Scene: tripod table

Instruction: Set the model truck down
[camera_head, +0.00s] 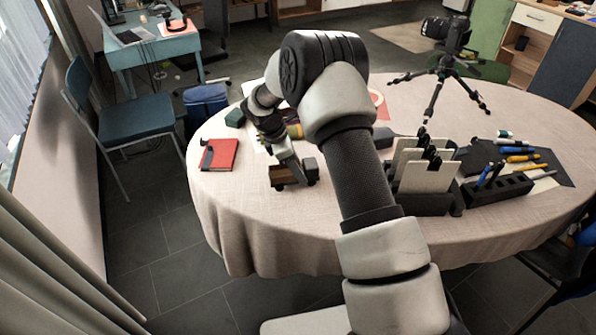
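The model truck (284,176) is brown with dark parts and sits at the near left part of the round table (236,214), which has a pale cloth. My gripper (293,168) points down at the truck from above, and its fingertips are at or against the truck's top. The fingers are too small and partly hidden to tell whether they are closed on it. The truck looks level and very low over the cloth; I cannot tell if its wheels touch.
A red notebook (220,154) lies left of the truck. A dark rack with cards (425,172) and a black pen holder (497,188) stand to the right. A camera on a tripod (441,75) stands at the back right. Cloth between notebook and truck is clear.

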